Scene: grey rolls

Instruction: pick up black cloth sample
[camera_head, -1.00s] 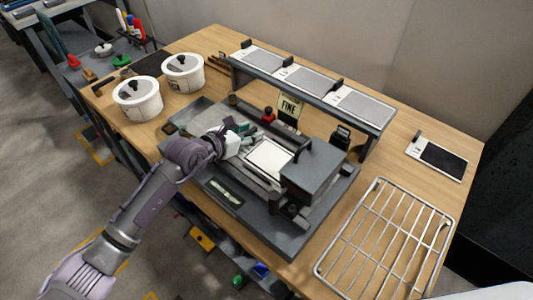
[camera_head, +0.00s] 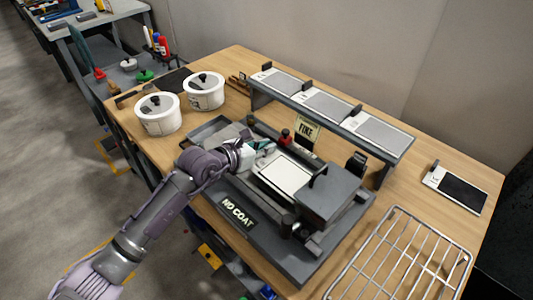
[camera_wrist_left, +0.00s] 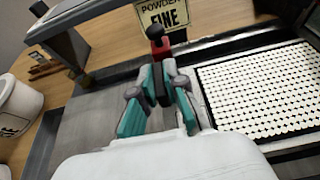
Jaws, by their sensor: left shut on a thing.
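A small card with a black panel (camera_head: 458,190), which looks like the black cloth sample, lies flat at the right end of the wooden table. My left gripper (camera_head: 260,150) is far to its left, over the grey coating machine (camera_head: 290,250). In the left wrist view, its teal fingers (camera_wrist_left: 158,88) are shut on a small dark part whose shape is mostly hidden. A red piece with a black knob (camera_wrist_left: 157,42) stands just beyond the fingertips. My right gripper is out of view.
A raised rack (camera_head: 385,157) with several grey panels stands at the back. Two white lidded pots (camera_head: 158,115) are at the left. A wire rack (camera_head: 400,262) lies front right. A FINE sign (camera_head: 307,130) stands behind the machine. Bare table surrounds the black card.

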